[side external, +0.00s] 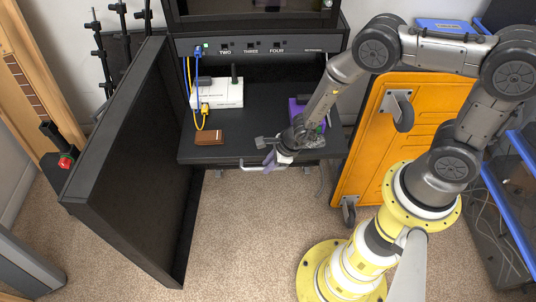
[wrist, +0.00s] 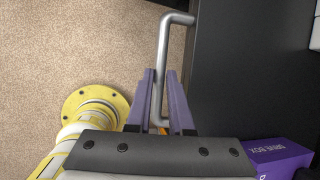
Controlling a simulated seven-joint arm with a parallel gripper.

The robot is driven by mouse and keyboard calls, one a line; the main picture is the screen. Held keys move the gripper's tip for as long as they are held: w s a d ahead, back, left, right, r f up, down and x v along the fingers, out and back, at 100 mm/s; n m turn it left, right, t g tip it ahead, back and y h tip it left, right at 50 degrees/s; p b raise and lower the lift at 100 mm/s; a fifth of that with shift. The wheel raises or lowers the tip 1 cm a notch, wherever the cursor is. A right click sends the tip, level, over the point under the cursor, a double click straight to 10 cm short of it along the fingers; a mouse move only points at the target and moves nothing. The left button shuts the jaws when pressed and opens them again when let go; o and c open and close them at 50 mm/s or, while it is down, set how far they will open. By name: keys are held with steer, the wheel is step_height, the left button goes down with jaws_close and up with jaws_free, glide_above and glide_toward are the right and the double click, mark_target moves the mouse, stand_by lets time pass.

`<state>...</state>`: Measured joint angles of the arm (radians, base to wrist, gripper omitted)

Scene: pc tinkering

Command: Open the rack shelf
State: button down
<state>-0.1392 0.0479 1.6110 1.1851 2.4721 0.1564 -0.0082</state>
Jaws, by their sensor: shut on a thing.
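The rack shelf (side external: 262,120) is a flat black board in a dark cabinet, with a silver bar handle (side external: 252,167) on its front edge. In the wrist view the shelf (wrist: 240,70) lies to the right, with the handle (wrist: 163,45) running along its edge. My gripper (side external: 271,161) is at the right part of the handle. In the wrist view its purple fingers (wrist: 160,82) stand on either side of the bar, shut on it. The gripped part of the handle is partly hidden in the side view.
On the shelf are a white router (side external: 217,94) with cables, a brown wallet-like item (side external: 209,135) and a purple box (side external: 294,109), partly behind my arm. An open black door (side external: 135,165) stands left. An orange cart (side external: 430,100) stands right. Carpet in front is clear.

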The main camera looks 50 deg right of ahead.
steer(key=shift+s+a, duration=0.1)
steer(key=shift+a, duration=0.2)
steer(key=c, duration=0.8)
jaws_free()
steer(key=shift+d, duration=0.1)
steer(key=shift+r, duration=0.1)
steer(key=v, duration=1.3)
steer(key=shift+s+r, duration=0.2)
steer(key=shift+r, duration=0.1)
steer(key=shift+d, duration=0.1)
